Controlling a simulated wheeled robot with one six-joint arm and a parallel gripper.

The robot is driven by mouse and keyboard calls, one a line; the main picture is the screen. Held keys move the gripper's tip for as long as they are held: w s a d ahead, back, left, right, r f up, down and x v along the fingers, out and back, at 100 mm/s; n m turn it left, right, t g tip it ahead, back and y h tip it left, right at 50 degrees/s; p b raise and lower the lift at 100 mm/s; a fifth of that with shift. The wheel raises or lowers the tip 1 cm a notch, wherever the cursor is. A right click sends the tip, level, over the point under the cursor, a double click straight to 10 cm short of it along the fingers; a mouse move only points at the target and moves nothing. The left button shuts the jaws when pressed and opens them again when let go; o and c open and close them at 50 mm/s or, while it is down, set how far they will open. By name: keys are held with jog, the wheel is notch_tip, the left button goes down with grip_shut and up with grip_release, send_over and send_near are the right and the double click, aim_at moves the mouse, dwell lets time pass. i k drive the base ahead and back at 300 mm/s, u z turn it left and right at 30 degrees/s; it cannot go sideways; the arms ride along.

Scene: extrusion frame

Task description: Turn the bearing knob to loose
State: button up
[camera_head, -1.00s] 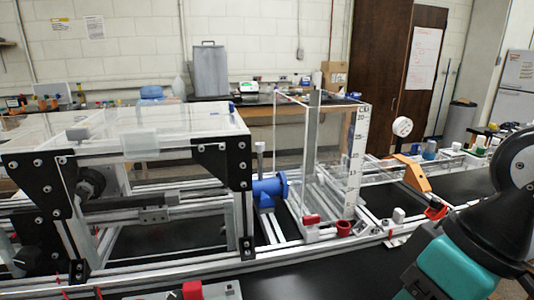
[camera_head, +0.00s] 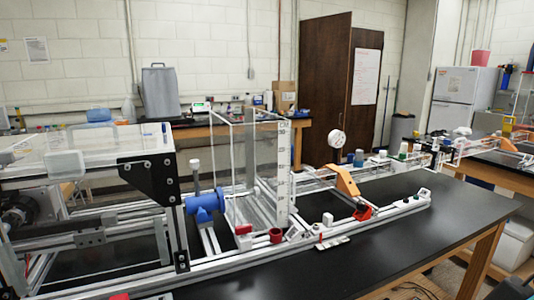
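The extrusion frame (camera_head: 165,284) runs along the black bench. No part is clearly recognisable as the bearing knob, and no loose mark is readable. A dark round part (camera_head: 20,212) sits inside the frame at the far left, partly hidden by rails and cut by the picture edge. A blue cylindrical fitting (camera_head: 205,203) with a grey upright post is mounted on the rails beside the black corner plate (camera_head: 150,180).
A clear tank with a height scale (camera_head: 283,175) stands mid-frame. A red block (camera_head: 243,230), a red cup (camera_head: 276,236) and an orange bracket (camera_head: 346,182) sit along the rails. The black bench top (camera_head: 400,240) is clear at the front right.

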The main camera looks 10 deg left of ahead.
aim_at(195, 165)
jog(key=z, duration=0.45)
jog(key=i, duration=0.35)
jog(key=u, duration=1.8)
